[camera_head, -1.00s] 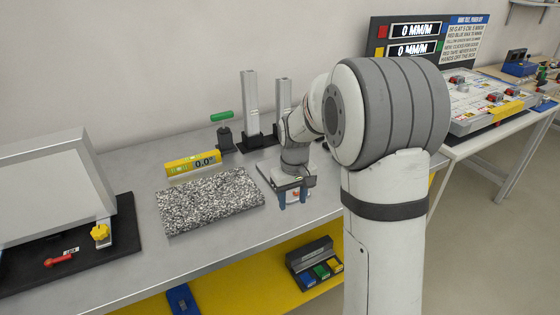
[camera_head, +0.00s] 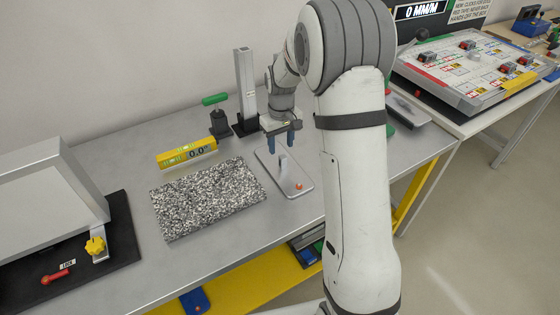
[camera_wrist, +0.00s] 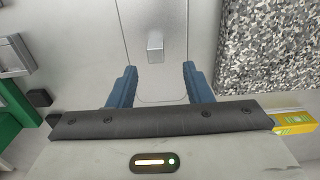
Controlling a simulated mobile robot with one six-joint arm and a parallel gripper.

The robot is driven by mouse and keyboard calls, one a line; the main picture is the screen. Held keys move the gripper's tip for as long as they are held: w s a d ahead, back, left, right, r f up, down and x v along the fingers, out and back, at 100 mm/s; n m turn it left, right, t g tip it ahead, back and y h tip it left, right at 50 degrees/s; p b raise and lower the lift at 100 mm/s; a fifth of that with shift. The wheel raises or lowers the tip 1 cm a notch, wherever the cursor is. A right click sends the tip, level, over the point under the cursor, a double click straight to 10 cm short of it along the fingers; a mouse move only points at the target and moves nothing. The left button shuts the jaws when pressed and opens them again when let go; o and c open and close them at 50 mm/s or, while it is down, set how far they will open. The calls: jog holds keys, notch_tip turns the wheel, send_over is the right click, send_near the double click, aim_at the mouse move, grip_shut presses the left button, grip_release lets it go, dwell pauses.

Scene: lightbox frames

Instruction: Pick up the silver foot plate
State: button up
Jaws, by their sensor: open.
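The silver foot plate (camera_head: 296,184) is a flat, rounded plate lying on the grey bench, with a short upright post near its middle and a small orange spot near its front end. In the wrist view the plate (camera_wrist: 137,20) runs up from between the fingers, and its post (camera_wrist: 155,46) stands just beyond the fingertips. My gripper (camera_head: 281,145) points down over the far part of the plate, behind the post. Its two blue fingers (camera_wrist: 159,72) are apart with nothing between them.
A speckled stone slab (camera_head: 208,198) lies left of the plate. A yellow level (camera_head: 187,152), a green-handled clamp (camera_head: 217,117) and a silver column (camera_head: 246,85) stand behind. A grey box on a black mat (camera_head: 118,240) is at far left. Bare bench lies in front.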

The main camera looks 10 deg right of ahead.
aim_at(283, 156)
jog(key=f, duration=0.2)
jog(key=f+p, duration=0.1)
jog(key=f, duration=0.3)
jog(key=shift+d+f, duration=0.3)
jog(key=shift+f, duration=0.1)
jog(key=shift+c, duration=0.5)
grip_shut()
